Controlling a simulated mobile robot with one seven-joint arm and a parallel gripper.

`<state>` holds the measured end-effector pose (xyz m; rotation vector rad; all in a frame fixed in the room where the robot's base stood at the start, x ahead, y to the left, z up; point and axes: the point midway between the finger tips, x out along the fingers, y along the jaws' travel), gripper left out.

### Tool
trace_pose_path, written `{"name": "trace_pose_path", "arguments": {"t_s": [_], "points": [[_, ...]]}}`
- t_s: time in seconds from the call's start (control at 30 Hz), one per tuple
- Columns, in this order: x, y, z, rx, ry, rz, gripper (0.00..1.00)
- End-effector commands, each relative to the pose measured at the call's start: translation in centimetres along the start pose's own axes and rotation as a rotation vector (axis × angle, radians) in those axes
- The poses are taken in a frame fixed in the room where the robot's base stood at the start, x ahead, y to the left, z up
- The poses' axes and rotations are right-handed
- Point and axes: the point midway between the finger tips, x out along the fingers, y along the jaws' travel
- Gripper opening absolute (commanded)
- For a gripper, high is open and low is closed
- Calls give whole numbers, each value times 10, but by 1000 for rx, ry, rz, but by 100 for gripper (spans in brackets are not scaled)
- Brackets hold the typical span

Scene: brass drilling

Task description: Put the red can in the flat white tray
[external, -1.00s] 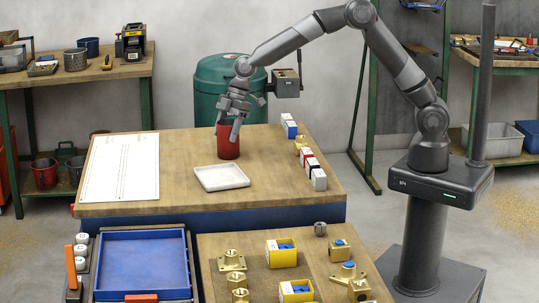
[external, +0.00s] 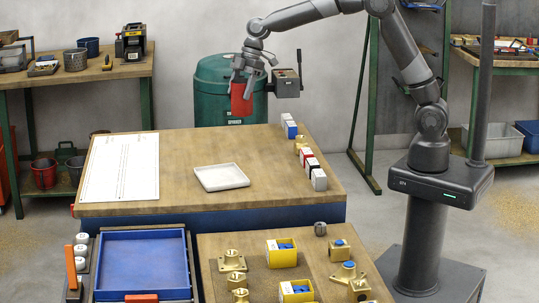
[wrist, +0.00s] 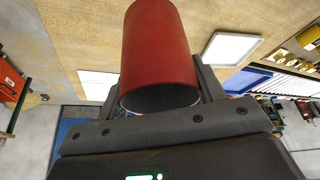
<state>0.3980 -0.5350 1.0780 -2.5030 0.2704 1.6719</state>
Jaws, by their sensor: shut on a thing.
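The red can (external: 241,99) is held in my gripper (external: 244,84), raised well above the wooden table and slightly tilted. In the wrist view the red can (wrist: 160,50) fills the space between the fingers of my gripper (wrist: 160,95), with its near rim facing the camera. The flat white tray (external: 221,177) lies empty on the table, below the can in the picture. The tray also shows in the wrist view (wrist: 232,48), to the right of the can.
A paper sheet (external: 121,168) covers the table's left part. Small white, red and blue boxes (external: 312,168) line the right edge. A green drum (external: 213,92) and a grey machine (external: 287,84) stand behind. A blue bin (external: 143,264) is at the front. The table around the tray is clear.

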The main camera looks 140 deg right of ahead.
Motion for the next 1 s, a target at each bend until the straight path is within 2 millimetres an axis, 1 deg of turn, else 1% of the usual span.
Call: {"name": "trace_pose_path", "arguments": {"t_s": [0.17, 0.3, 0.4, 0.5, 0.6, 0.67, 0.77, 0.87, 1.0], "points": [[13, -25, -39, -40, 2, -18, 38], [26, -52, -74, -73, 1, -33, 38], [32, -71, -96, -95, 1, -41, 38], [38, -86, -112, -110, 1, -46, 38], [41, -96, -122, -122, 1, -50, 38], [43, -100, -126, -125, 1, -50, 38], [50, -108, -132, -128, 0, -53, 38], [66, -120, -141, -131, -2, -54, 38], [94, -140, -156, -131, -2, -55, 38]]}}
